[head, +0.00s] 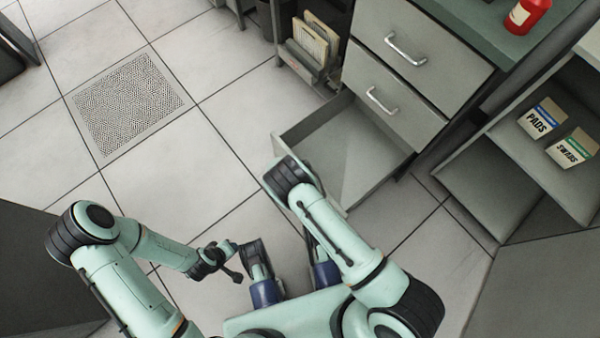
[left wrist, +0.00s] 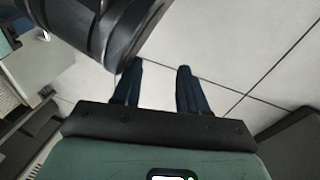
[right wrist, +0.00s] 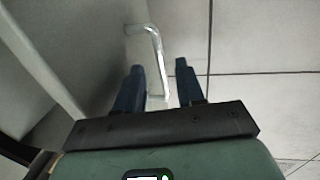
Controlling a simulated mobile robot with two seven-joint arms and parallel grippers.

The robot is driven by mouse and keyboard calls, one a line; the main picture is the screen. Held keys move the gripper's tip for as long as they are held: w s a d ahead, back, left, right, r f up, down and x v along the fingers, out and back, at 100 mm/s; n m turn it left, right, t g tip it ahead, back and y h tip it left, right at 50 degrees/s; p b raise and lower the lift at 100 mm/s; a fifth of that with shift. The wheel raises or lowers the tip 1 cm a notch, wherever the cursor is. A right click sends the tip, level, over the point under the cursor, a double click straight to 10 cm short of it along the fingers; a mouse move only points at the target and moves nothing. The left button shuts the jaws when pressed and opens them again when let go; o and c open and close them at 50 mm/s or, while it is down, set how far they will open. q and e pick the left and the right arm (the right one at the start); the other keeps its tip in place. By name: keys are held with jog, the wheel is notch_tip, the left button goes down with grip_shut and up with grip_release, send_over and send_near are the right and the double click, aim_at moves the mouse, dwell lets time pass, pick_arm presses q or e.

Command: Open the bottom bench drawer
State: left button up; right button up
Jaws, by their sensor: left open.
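The bottom bench drawer (head: 365,150) is pulled out from the grey bench, and its empty inside shows in the head view. Its metal handle (right wrist: 157,50) shows in the right wrist view on the grey drawer front. My right gripper (right wrist: 159,63) is open, with its two dark blue fingers apart on either side of the handle's near end. In the head view my right arm hides the handle and this gripper. My left gripper (left wrist: 159,64) is open and empty, with bare floor tiles beyond its fingers.
Two shut drawers (head: 415,50) (head: 395,105) with metal handles sit above it. A red bottle (head: 527,15) stands on the bench top. Shelves at the right hold a PADS box (head: 540,118) and a SWABS box (head: 572,148). Tiled floor lies clear at the left around a patterned panel (head: 128,103).

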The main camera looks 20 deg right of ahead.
pick_arm(q)
jog(key=shift+h, duration=0.3)
jog(key=r+p, duration=0.1)
jog(key=d+r+p, duration=0.1)
jog(key=r, duration=0.1)
jog(key=d+r, duration=0.1)
jog(key=shift+w+r+p, duration=0.1)
jog(key=shift+r+p, duration=0.25)
jog(key=shift+p, duration=0.05)
pick_arm(e)
notch_tip(320, 180, up, 10)
jog(key=a, duration=0.1)
jog(key=shift+s+a, duration=0.35)
jog(key=shift+a, duration=0.05)
jog(key=shift+f, duration=0.1)
